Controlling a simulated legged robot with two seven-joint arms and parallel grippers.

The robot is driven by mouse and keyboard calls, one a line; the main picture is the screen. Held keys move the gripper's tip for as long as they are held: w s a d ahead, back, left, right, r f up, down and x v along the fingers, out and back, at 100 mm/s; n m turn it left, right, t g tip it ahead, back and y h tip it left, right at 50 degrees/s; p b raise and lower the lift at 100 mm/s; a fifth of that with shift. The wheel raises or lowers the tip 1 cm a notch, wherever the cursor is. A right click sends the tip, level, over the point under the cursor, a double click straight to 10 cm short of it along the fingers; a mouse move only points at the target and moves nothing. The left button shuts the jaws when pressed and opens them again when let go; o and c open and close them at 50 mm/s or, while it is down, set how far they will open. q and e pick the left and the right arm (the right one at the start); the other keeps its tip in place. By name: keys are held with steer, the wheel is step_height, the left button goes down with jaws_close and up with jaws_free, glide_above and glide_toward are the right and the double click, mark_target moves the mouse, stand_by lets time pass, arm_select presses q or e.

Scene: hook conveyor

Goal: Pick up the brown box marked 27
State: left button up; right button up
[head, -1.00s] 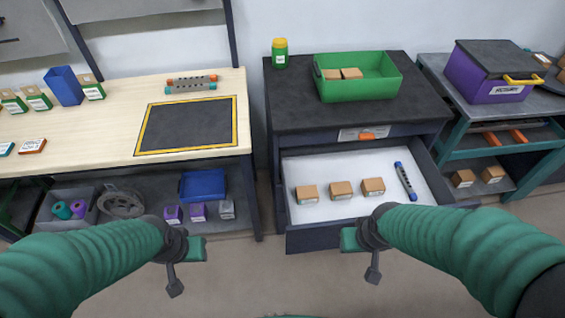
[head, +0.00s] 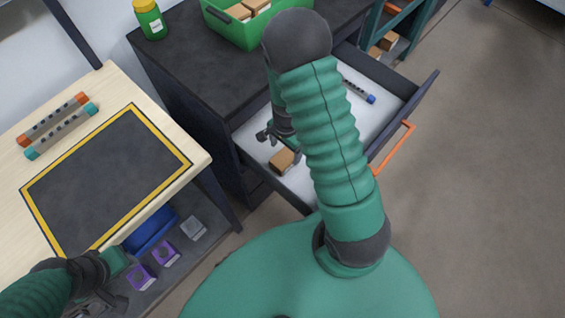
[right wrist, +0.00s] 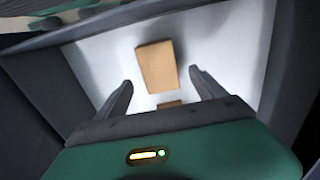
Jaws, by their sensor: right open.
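A brown box (head: 282,161) lies in the open white-bottomed drawer (head: 247,138), just below my right gripper (head: 281,147) in the head view. In the right wrist view a brown box (right wrist: 157,65) lies ahead, between the lines of the open, empty fingers (right wrist: 160,90) and apart from them. Part of a second brown box (right wrist: 169,104) shows nearer, above the gripper body. No marking 27 is readable on any box. My right arm hides part of the drawer. My left gripper (head: 95,296) is at the lower left, over the wooden table's edge; its jaws are unclear.
A green bin (head: 232,31) with brown boxes and a green bottle (head: 149,20) stand on the dark cabinet top. A blue-ended tube (head: 358,92) lies in the drawer. Drawer walls surround the boxes. Purple boxes (head: 141,277) sit on the lower shelf left.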

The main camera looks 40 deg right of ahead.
mark_target(284, 157)
steer(key=f, duration=0.2)
steer(key=f+b, duration=0.1)
steer(key=f, duration=0.2)
steer(key=shift+a+f, duration=0.25)
steer(key=shift+f, duration=0.05)
steer(key=shift+a+f+b, duration=0.15)
steer(key=shift+f+b, duration=0.05)
steer(key=shift+b, duration=0.1)
steer(key=shift+a+r, duration=0.1)
steer(key=shift+d, duration=0.2)
steer(key=c, duration=0.8)
arm_select(q)
steer(key=shift+w+d+f, duration=0.1)
steer(key=shift+d+f, duration=0.15)
steer(key=shift+f, duration=0.55)
arm_select(e)
steer(key=c, duration=0.7)
